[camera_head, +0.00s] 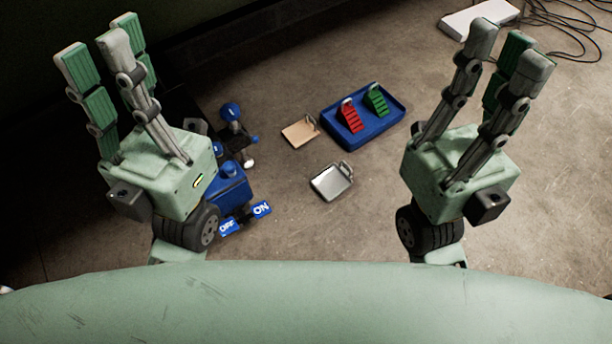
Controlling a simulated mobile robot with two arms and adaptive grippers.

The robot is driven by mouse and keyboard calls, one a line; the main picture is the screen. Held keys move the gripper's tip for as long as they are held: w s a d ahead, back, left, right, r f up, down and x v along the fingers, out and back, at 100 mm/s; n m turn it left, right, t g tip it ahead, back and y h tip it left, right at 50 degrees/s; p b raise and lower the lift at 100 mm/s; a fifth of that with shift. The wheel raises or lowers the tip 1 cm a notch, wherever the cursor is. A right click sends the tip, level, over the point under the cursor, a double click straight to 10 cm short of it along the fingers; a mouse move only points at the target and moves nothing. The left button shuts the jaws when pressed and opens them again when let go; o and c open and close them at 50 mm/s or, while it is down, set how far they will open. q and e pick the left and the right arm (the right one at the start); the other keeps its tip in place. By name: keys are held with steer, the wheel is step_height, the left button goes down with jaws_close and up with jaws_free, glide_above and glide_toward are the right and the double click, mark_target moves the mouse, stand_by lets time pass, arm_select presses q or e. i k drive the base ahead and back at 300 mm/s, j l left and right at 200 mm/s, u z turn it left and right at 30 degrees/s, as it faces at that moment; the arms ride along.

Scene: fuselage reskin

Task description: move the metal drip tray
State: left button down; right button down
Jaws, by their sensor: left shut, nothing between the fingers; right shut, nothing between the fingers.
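The metal drip tray (329,183) is a small shiny silver tray with a raised rim. It lies on the concrete floor near the middle of the view, with a handle at its upper right. My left gripper (98,45) is raised at the left, well apart from the tray, shut with nothing in it. My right gripper (508,48) is raised at the right, also apart from the tray, shut and empty. Nothing covers the tray.
A blue tray (386,124) holds a red tag (351,118) and a green tag (376,101). A tan board (299,132) lies beside it. Blue equipment (232,185) with ON/OFF labels (245,217) stands left. Cables (560,22) and a white box (478,16) lie upper right.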

mark_target(334, 180)
steer(key=l+u, duration=0.2)
steer(key=u, duration=0.25)
steer(key=l+u, duration=0.2)
steer(key=u, duration=0.25)
steer(key=l+u, duration=0.2)
steer(key=u, duration=0.25)
steer(key=l+u, duration=0.2)
steer(key=u, duration=0.3)
steer(key=k+l+u, duration=0.15)
steer(key=l, duration=0.3)
steer(key=k+l+u, duration=0.15)
steer(key=k+l, duration=0.15)
steer(key=l, duration=0.15)
steer(key=k+l+u, duration=0.1)
steer(key=k+l, duration=0.15)
steer(key=l, duration=0.2)
